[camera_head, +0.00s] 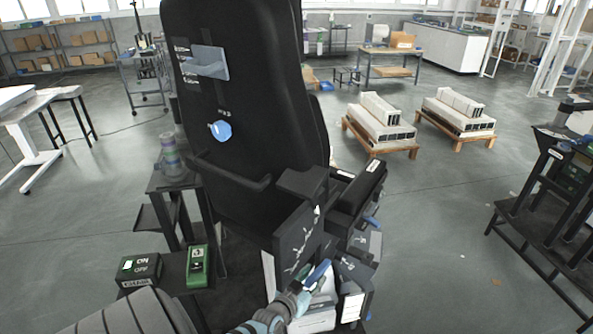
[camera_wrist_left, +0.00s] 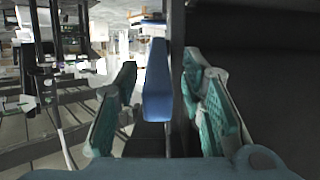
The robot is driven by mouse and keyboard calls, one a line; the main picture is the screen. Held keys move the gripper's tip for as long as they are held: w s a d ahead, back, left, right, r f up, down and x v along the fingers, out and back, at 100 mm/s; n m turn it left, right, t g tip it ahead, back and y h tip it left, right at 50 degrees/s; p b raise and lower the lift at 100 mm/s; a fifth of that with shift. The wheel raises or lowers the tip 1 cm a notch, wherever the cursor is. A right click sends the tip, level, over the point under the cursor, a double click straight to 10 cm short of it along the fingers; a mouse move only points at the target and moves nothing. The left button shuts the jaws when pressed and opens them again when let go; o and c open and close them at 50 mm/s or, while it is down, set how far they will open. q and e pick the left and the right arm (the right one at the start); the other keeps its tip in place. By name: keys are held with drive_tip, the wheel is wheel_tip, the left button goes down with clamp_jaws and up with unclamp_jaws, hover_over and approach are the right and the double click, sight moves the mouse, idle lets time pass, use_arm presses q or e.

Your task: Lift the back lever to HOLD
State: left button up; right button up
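A large black seat (camera_head: 245,90) shows its back in the head view, with a light-blue slider (camera_head: 209,62) beside small labels and a round blue knob (camera_head: 221,131). Low on its side is a blue lever (camera_head: 318,273), tilted up to the right. My left gripper (camera_head: 303,292) is at this lever. In the left wrist view the blue lever (camera_wrist_left: 157,80) stands between the green-padded fingers of the left gripper (camera_wrist_left: 160,75), with a gap on each side. The gripper is open. I cannot read a HOLD mark. My right gripper is not in view.
Another blue handle (camera_head: 370,221) sits to the right on the seat's side. A green box (camera_head: 197,267) and a black labelled box (camera_head: 139,270) stand on a dark stand at the left. A black rack (camera_head: 555,190) stands at the right. Open floor lies between.

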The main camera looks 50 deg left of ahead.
use_arm(q)
drive_tip(key=s+d, duration=0.3)
drive_tip(key=s, duration=0.9)
drive_tip(key=shift+s+d+r, duration=0.15)
drive_tip(key=shift+r, duration=0.05)
drive_tip(key=shift+f, duration=0.1)
